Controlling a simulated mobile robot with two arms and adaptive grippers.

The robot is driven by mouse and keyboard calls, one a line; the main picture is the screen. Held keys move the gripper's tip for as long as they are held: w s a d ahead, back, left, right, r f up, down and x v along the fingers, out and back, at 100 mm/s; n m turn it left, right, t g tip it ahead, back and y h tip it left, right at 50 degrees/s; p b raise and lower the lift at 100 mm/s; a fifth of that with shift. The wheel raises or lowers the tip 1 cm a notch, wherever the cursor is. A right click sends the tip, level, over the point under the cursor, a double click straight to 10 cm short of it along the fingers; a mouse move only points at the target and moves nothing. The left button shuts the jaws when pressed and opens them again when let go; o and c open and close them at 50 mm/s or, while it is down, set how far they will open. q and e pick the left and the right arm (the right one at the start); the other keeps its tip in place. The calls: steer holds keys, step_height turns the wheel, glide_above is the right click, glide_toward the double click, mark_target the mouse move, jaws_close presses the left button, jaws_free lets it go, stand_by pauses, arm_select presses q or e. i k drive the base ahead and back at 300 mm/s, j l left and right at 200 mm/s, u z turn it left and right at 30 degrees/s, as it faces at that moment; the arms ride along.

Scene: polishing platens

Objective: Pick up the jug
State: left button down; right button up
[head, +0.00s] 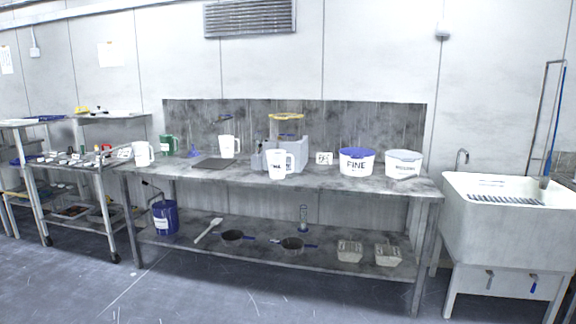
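Several jugs stand upright on the grey bench (328,182). A white jug with dark lettering (278,165) is near the front edge at the middle. A plain-looking white jug (228,147) stands further back to its left. Another white jug (142,154) is at the bench's left end, and a green jug (168,146) stands behind it. I cannot tell which one the task means. Neither of my grippers shows in the head view.
A grey machine with a yellow ring on top (286,128) is behind the lettered jug. A blue-lidded tub marked FINE (357,165) and a white tub (403,163) stand to the right. A sink (505,215) is at far right, a cart (75,162) at left. The floor in front is clear.

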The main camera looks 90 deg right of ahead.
mark_target(276, 157)
steer(key=z, duration=2.75)
steer(key=u, duration=1.65)
steer(key=l+u, duration=0.2)
steer(key=u, duration=0.25)
steer(key=k+l+u, duration=0.1)
steer(key=u, duration=0.35)
steer(key=k+l+u, duration=0.1)
steer(key=u, duration=0.35)
steer(key=k+l+u, duration=0.1)
steer(key=u, duration=0.35)
steer(key=k+l+u, duration=0.15)
steer(key=u, duration=0.3)
